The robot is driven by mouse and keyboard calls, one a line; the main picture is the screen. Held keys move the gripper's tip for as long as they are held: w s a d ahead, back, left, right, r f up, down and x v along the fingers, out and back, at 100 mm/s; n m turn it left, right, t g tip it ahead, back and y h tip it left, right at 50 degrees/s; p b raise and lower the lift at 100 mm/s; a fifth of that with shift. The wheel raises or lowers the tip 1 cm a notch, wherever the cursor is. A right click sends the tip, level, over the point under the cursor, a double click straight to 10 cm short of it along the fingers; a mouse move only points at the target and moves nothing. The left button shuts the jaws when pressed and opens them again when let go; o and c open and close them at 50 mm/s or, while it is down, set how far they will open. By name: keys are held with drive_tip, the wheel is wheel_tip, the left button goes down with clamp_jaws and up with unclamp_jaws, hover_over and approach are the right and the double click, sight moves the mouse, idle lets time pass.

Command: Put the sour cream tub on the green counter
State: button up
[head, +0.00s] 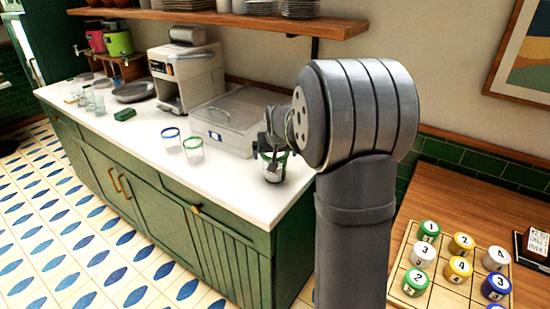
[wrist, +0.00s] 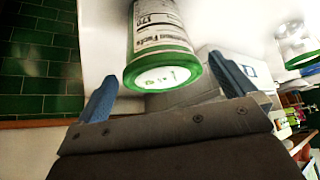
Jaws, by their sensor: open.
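The sour cream tub (head: 272,169), white with printed labels and a green lid rim, stands on the white top of the green counter (head: 235,190), near its right end. In the wrist view the tub (wrist: 160,38) shows its green-edged lid facing my gripper and a nutrition label on its side. My gripper (head: 271,146) is open just above the tub. Its two blue fingers show on either side of the lid in the wrist view, with gaps between them and the tub. My arm hides part of the counter's right end.
A lidded grey box (head: 228,115) stands just behind the tub. Blue-rimmed (head: 171,138) and green-rimmed (head: 193,149) glasses stand to the left. A coffee machine (head: 188,75) is further back. A wooden table (head: 465,185) at right holds a grid board with several numbered tubs.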

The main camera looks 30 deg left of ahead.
drive_tip(key=v, duration=0.7)
drive_tip(key=shift+s+r, duration=0.15)
drive_tip(key=shift+r, duration=0.1)
drive_tip(key=shift+d, duration=0.15)
drive_tip(key=x, duration=1.2)
drive_tip(key=shift+f, duration=0.2)
wheel_tip(320, 180, up, 2)
drive_tip(key=shift+r, duration=0.3)
